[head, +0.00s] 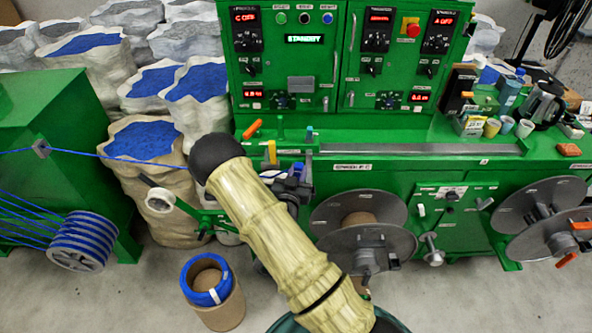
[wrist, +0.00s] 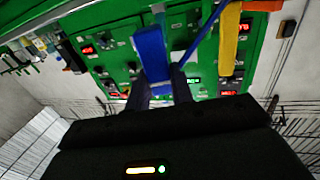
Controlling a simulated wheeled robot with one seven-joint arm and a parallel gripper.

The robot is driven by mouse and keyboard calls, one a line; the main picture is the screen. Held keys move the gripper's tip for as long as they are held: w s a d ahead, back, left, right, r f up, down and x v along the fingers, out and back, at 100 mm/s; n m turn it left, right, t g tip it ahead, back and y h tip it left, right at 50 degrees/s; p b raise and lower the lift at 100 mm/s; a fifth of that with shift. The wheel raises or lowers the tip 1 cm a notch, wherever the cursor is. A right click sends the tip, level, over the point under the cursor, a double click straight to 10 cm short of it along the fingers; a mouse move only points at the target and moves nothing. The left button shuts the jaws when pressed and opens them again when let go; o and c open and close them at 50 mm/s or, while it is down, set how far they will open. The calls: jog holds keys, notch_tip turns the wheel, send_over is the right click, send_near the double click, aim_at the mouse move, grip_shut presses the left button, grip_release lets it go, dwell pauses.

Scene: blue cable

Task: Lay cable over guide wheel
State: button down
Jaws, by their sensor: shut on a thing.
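The blue cable (head: 120,158) runs from the left machine through a small grey guide block (head: 42,148) and passes rightward behind my arm. A small white-rimmed wheel (head: 159,200), probably the guide wheel, stands on a green bracket left of my arm; the cable passes above it, apart from it. My gripper (head: 297,182) is partly hidden behind my arm, near the green machine's front.
A yellow-orange upright piece (wrist: 229,45) stands close beside the fingers. Large grey reels (head: 365,238) are mounted on the machine's front, right of my arm. A cardboard drum with a blue coil (head: 212,298) stands on the floor. Sacks of blue granules (head: 140,140) stand behind.

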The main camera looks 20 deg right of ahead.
jog(key=shift+s+d+f+b, duration=0.15)
jog(key=shift+s+b, duration=0.1)
jog(key=shift+s, duration=0.55)
jog(key=shift+s+d+f+b, duration=0.15)
jog(key=shift+s+b, duration=0.1)
jog(key=shift+s, duration=0.55)
